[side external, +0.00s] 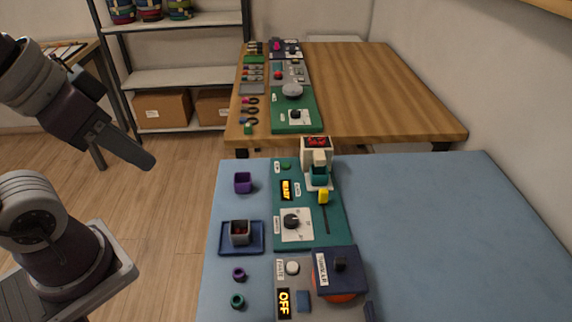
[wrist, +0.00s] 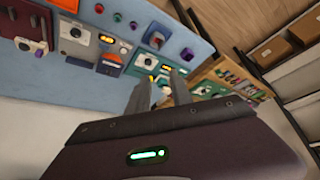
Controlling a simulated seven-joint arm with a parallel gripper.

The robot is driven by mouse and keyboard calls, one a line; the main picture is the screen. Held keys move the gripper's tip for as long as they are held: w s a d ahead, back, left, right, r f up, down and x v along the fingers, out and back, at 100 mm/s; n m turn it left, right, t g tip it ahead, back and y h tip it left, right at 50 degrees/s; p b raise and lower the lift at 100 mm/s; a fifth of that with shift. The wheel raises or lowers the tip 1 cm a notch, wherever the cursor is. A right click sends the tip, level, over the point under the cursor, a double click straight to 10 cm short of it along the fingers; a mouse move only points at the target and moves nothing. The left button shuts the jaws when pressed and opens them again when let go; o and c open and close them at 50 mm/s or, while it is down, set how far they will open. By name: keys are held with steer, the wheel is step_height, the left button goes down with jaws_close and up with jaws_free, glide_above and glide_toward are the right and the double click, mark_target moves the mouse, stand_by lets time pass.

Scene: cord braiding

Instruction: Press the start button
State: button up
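A teal-green panel (side external: 322,238) lies on the blue table. Near its far left corner is a small round green button (side external: 286,166) beside a white label too small to read. A grey panel (side external: 265,268) nearer the camera has a round white button (side external: 292,268), also with a small label. I cannot read which button is marked start. My gripper (side external: 148,162) is in the air left of the table, well apart from both panels. In the wrist view its two fingers (wrist: 160,78) are spread with nothing held between them.
The teal panel has a lit display (side external: 286,190), a black dial (side external: 291,221), a yellow slider knob (side external: 323,196) and a cream machine (side external: 317,152). The grey panel's display (side external: 284,302) reads OFF. Left are a purple cup (side external: 243,183) and a blue tray (side external: 224,249). The table's right side is clear.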

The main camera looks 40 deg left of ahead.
jaws_close()
stand_by(1.4)
